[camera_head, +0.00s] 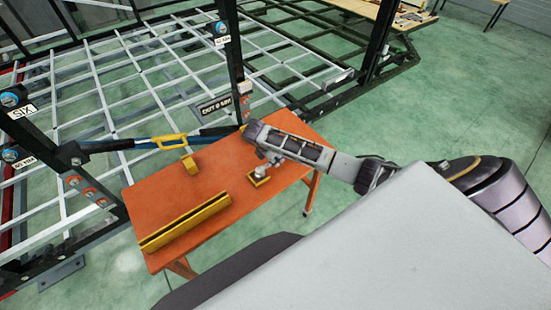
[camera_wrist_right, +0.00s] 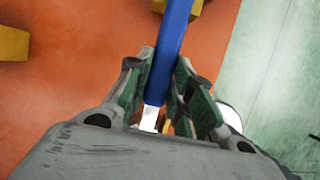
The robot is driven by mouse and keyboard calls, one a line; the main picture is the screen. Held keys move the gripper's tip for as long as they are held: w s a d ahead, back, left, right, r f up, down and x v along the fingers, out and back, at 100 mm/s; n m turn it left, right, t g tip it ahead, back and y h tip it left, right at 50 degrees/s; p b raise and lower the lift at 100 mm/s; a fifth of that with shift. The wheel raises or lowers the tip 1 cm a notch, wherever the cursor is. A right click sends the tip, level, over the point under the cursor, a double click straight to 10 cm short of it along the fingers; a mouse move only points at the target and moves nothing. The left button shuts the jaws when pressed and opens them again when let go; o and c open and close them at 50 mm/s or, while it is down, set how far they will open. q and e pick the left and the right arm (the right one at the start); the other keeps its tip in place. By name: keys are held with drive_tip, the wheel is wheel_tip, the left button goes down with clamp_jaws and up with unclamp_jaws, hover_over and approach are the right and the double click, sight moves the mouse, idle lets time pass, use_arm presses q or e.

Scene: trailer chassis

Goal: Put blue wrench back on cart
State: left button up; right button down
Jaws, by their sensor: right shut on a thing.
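The orange cart (camera_head: 225,165) stands in front of the trailer frame in the head view. My right gripper (camera_head: 246,130) is at the cart's far right edge. In the right wrist view, my right gripper (camera_wrist_right: 160,95) is shut on the blue wrench (camera_wrist_right: 172,45), with a finger on each side and a silver end between them. The blue wrench also shows in the head view (camera_head: 213,132), extending left from the gripper along the cart's far side. Whether it touches the cart is unclear. My left gripper is not in view.
A long yellow bar (camera_head: 186,222) lies on the cart's near part. A small yellow block (camera_head: 190,164) and a tool on a yellow base (camera_head: 259,177) stand farther back. The trailer frame's black posts (camera_head: 231,50) rise close behind. The cart's middle is clear.

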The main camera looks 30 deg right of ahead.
idle(0.4)
drive_tip(key=c, duration=1.2)
unclamp_jaws()
drive_tip(key=shift+o, duration=0.5)
drive_tip(key=o, duration=0.4)
drive_tip(key=shift+r, duration=0.2)
drive_tip(key=shift+r, duration=3.8)
